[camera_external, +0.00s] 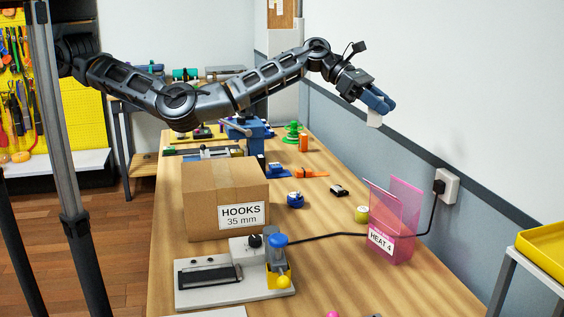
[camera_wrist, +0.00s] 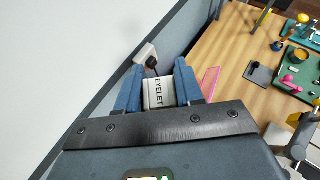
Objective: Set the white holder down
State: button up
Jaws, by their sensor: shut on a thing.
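The white holder (camera_external: 375,119) is a small white piece held in my gripper (camera_external: 378,102), high above the right side of the workbench and near the wall. In the wrist view, the holder (camera_wrist: 159,93) sits between the two blue fingers of my gripper (camera_wrist: 160,88), with a label reading "EYELET". My gripper is shut on it. The holder is clear of the bench (camera_external: 322,240). Its underside is hidden in the wrist view, and most of its upper part is hidden by the fingers in the external view.
A pink holder labelled "HEAT 4" (camera_external: 390,245) stands at the bench's right edge, by a wall socket (camera_external: 446,187) with a black cord. A "HOOKS 35 mm" carton (camera_external: 200,215) and a grey press (camera_external: 215,277) are at left. Small reels lie mid-bench. A yellow tray (camera_external: 545,262) is at right.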

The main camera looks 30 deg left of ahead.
jog(key=s+d+f+m+g+p, duration=0.1)
jog(key=s+f, duration=0.4)
jog(key=s, duration=0.3)
jog(key=s+d+f+m+g, duration=0.2)
jog(key=s+f, duration=0.3)
jog(key=s, duration=0.3)
jog(key=s+d+f+m+g+p, duration=0.1)
jog(key=s+f, duration=0.4)
jog(key=s, duration=0.3)
jog(key=shift+y, duration=0.4)
jog(key=shift+s+d+f+b, duration=0.1)
jog(key=shift+f+b, duration=0.6)
jog(key=shift+f, duration=3)
jog(key=shift+s+d+f+b, duration=0.1)
jog(key=shift+f+b, duration=0.6)
jog(key=shift+f, duration=3)
jog(key=shift+f, duration=0.2)
jog(key=o, duration=1.1)
jog(key=shift+r, duration=0.1)
